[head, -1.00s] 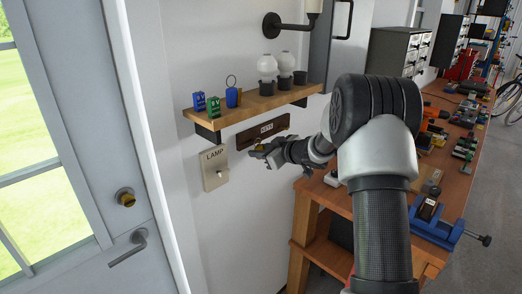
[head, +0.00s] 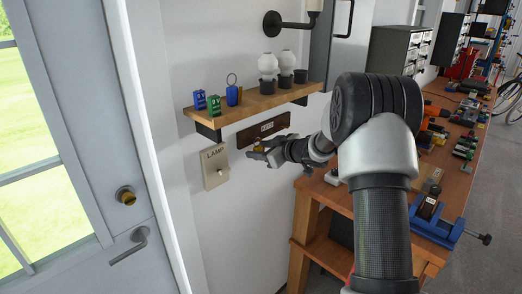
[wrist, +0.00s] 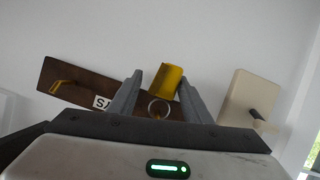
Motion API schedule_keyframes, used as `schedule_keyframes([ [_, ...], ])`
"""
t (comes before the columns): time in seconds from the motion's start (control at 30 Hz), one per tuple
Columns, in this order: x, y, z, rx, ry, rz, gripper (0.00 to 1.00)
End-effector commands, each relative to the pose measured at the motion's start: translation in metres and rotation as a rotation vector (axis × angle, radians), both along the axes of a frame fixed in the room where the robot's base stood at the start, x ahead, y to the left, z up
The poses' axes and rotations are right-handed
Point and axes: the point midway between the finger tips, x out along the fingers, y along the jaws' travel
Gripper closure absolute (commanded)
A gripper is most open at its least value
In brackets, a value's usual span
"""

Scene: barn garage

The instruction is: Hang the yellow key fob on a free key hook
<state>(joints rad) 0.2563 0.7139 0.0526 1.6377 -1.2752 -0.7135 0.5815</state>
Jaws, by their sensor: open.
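The yellow key fob (wrist: 167,81) is between the fingers of my gripper (wrist: 160,100) in the wrist view, which looks upside down. The fingers are open, with a visible gap on the left side of the fob. The fob's metal ring (wrist: 160,108) lies in front of the dark wooden key rack (wrist: 75,86), at a small yellow hook; whether the ring is fully over it I cannot tell. Another yellow hook (wrist: 66,86) on the rack is bare. In the head view my gripper (head: 257,153) is at the lower edge of the rack (head: 263,130).
A beige lamp switch plate (head: 215,167) is close beside my gripper. A cluttered workbench (head: 448,190) stands to the right, and a door (head: 75,150) to the left.

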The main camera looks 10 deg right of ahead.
Motion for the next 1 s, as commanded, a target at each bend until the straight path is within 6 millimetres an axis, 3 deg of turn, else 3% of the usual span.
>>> schedule_keyframes([
  [0.23,-0.017,-0.011,0.009,-0.001,-0.001,-0.001,0.55],
  [0.7,-0.105,-0.065,0.051,-0.001,-0.002,-0.004,0.55],
  [1.0,-0.136,-0.083,0.064,0.001,0.0,-0.001,0.55],
])
